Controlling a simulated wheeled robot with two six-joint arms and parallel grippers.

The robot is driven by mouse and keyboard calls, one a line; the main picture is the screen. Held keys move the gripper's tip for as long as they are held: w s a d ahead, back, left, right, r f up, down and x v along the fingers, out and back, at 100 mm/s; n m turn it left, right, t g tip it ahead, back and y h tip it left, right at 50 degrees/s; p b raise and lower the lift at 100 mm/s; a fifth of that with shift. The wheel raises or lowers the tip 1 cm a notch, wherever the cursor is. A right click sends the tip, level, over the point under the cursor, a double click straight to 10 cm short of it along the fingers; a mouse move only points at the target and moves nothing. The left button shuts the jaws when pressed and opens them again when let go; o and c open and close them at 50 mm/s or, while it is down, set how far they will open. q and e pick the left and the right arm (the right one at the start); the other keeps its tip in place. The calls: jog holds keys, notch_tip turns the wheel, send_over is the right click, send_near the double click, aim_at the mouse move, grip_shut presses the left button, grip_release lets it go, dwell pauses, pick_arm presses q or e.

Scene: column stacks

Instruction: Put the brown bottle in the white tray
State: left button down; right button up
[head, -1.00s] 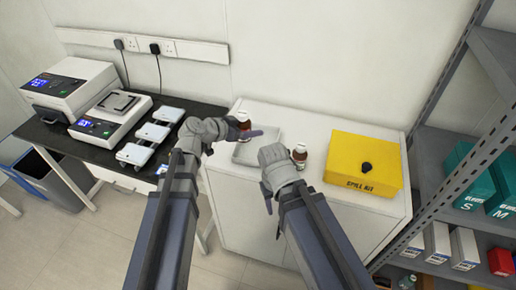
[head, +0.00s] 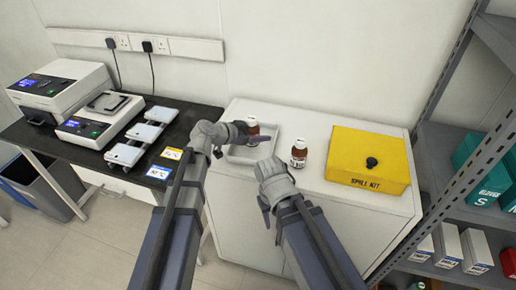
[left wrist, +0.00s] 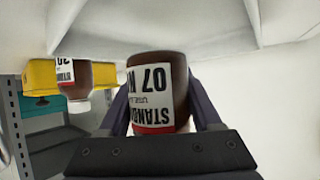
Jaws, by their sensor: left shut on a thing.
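A brown bottle (head: 253,126) with a white and red label is held upright in my left gripper (head: 256,138). It also shows between the two fingers in the left wrist view (left wrist: 155,90), where the picture is upside down. The bottle is over the white tray (head: 236,158), on top of the white cabinet. I cannot tell whether its base touches the tray floor. A second brown bottle (head: 299,153) stands on the cabinet just right of the tray. My right gripper (head: 266,208) hangs in front of the cabinet, away from both bottles; its jaw opening is unclear.
A yellow spill kit box (head: 368,160) sits right of the second bottle. A grey shelf rack (head: 455,155) stands at the right. A black bench (head: 185,121) with instruments and several white-topped pads is at the left. The cabinet's back strip (head: 285,112) is clear.

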aim_at(258, 148)
pick_arm(q)
notch_tip(258, 148, down, 4)
jog(key=b, duration=0.3)
jog(key=shift+r, duration=0.2)
jog(key=shift+b, duration=0.35)
jog(key=shift+f, duration=0.25)
jog(key=shift+c, duration=1.8)
grip_release()
jog(key=shift+r, duration=0.1)
